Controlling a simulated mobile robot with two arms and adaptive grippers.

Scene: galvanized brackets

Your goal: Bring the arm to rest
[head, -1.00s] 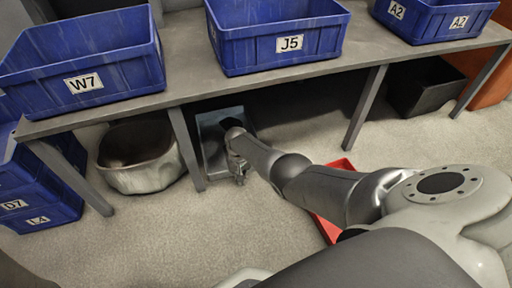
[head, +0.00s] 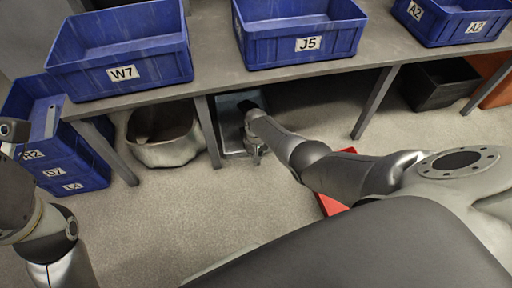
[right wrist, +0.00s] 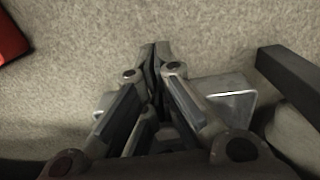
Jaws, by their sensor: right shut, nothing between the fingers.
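My right arm (head: 325,165) reaches in from the right, low in front of the bench. Its gripper (head: 255,158) hangs over the floor by the bench's front leg. In the right wrist view, my right gripper (right wrist: 157,50) is shut, with its fingertips together and nothing between them. Part of my left arm (head: 45,240) shows at the left edge; I cannot make out its gripper.
A metal tray (head: 228,135) lies under the bench (head: 215,75), beside a whitish bin (head: 165,150). A red tray (head: 330,205) is partly behind my right arm. The front left floor is clear.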

